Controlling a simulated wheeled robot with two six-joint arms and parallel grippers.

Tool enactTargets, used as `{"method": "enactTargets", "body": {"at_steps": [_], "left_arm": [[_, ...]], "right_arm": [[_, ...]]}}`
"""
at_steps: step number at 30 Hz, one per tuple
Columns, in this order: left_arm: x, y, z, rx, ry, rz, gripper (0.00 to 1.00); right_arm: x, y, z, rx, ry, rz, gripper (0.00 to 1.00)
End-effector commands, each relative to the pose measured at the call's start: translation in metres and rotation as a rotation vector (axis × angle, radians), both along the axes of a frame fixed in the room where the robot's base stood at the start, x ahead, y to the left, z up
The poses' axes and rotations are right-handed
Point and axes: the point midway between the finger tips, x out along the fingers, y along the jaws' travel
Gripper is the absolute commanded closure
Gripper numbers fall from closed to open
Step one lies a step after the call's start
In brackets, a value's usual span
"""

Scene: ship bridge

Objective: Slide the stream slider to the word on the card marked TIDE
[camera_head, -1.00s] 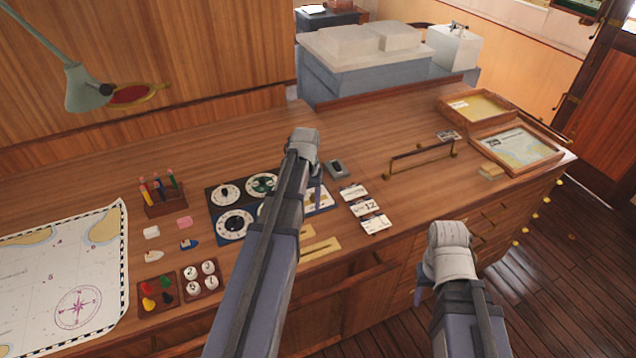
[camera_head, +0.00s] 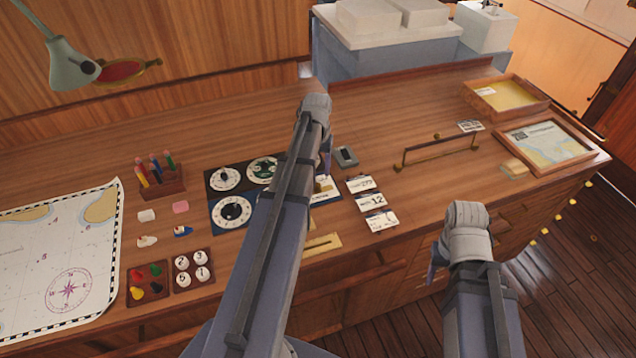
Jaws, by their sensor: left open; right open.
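A panel of round dials (camera_head: 231,210) sits on the wooden desk, partly hidden by my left arm. A brass plate with a dark slot (camera_head: 322,244) lies at the desk's front edge. Another pale brass plate (camera_head: 325,190) shows just right of my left arm. I cannot tell which is the stream slider. Three white cards (camera_head: 370,201) lie in a column to the right; one reads 12, and I cannot make out TIDE. My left gripper (camera_head: 327,162) is open above the panel, its fingers mostly hidden by the arm. My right gripper (camera_head: 433,274) is open near the desk's front edge.
A small dark device (camera_head: 346,156) sits above the cards. A brass rail (camera_head: 440,150) stands to their right. Framed trays (camera_head: 545,145) fill the right end. A chart (camera_head: 60,255), peg trays (camera_head: 148,284) and a pencil holder (camera_head: 162,180) are on the left.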

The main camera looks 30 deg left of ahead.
Motion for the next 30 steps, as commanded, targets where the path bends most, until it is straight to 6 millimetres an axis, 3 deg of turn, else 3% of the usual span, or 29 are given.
{"method": "enactTargets", "body": {"at_steps": [1,13,25,30], "left_arm": [[0.000,0.000,-0.011,0.000,0.000,0.000,0.41],[0.000,0.000,-0.060,0.000,0.000,0.000,0.41],[0.000,0.000,-0.064,0.000,0.000,0.000,0.41],[0.000,0.000,-0.064,0.000,0.000,0.000,0.60]], "right_arm": [[0.000,0.000,-0.011,0.000,0.000,0.001,0.50],[0.000,0.000,-0.060,-0.001,0.000,0.005,0.50],[0.000,0.000,-0.063,-0.001,0.000,0.004,0.50],[0.000,0.000,-0.063,-0.001,0.000,0.004,0.50]]}}
